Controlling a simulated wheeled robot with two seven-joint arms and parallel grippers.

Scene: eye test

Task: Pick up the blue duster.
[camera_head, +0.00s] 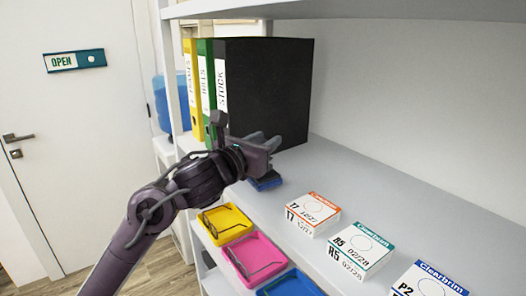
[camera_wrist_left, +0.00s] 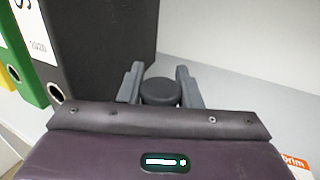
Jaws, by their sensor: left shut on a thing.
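The blue duster (camera_head: 265,181) is on or just above the white shelf, in front of the black binder; I cannot tell if it touches the shelf. Its upper part is hidden by my left gripper (camera_head: 266,147), which is directly over it. In the left wrist view, a dark round knob (camera_wrist_left: 160,92) sits between the two fingers of my left gripper (camera_wrist_left: 161,78). The fingers are shut on this knob, which appears to be the duster's handle. The blue part of the duster does not show in that view. My right gripper is not in view.
Yellow (camera_head: 192,88), green (camera_head: 206,92) and black (camera_head: 268,92) binders stand close behind the gripper. White boxes (camera_head: 360,250) with coloured lids stand to the right. Yellow (camera_head: 228,224), pink (camera_head: 255,259) and blue trays (camera_head: 291,285) are in front. The shelf's back right is clear.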

